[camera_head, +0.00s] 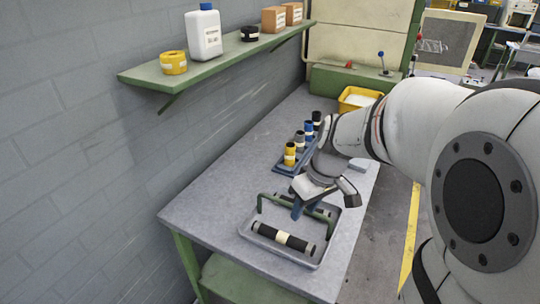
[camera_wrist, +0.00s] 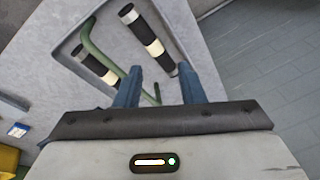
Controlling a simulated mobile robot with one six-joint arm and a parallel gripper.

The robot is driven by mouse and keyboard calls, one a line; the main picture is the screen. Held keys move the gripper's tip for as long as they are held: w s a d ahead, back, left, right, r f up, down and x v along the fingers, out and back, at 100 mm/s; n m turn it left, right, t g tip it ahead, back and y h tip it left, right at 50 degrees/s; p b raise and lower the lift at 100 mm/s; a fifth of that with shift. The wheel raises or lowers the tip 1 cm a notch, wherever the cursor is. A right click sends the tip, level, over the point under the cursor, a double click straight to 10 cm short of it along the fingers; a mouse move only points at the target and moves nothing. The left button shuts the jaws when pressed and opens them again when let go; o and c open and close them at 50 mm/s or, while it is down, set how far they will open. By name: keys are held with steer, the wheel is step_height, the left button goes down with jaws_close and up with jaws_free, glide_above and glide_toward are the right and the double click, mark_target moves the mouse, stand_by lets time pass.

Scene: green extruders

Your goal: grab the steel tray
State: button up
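The steel tray (camera_head: 283,254) is a shallow grey tray on the near part of the grey bench. A green arched handle (camera_head: 274,199) spans it. A black roller with a cream band (camera_head: 282,238) lies in the tray. The wrist view shows the tray floor (camera_wrist: 121,45), the green handle (camera_wrist: 108,58) and two black-and-white rollers. My gripper (camera_head: 303,208) is over the tray at the handle, pointing down. In the wrist view its blue fingers (camera_wrist: 158,82) are apart, with the handle's near end between or just beyond them. Contact cannot be told.
Behind the tray, a blue rack (camera_head: 286,168) holds several yellow, grey and blue rollers. A yellow bin (camera_head: 358,98) stands at the bench's far end. A green wall shelf (camera_head: 150,76) with a white bottle and tape rolls hangs above left. The bench left of the tray is clear.

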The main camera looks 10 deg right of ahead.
steer(key=w+d+f+n+y+p, duration=0.1)
steer(key=w+f+n, duration=0.1)
steer(key=w, duration=0.3)
steer(key=w+d+f+n+y+p, duration=0.1)
steer(key=w+d+f+n+p, duration=0.15)
steer(key=w, duration=0.25)
steer(key=shift+n+y, duration=0.25)
steer(key=shift+y, duration=0.05)
steer(key=p+x, duration=0.1)
steer(key=x, duration=0.6)
steer(key=shift+w+a+f, duration=0.15)
steer(key=shift+a+f, duration=0.1)
steer(key=shift+a, duration=0.1)
steer(key=shift+c, duration=0.2)
jaws_close()
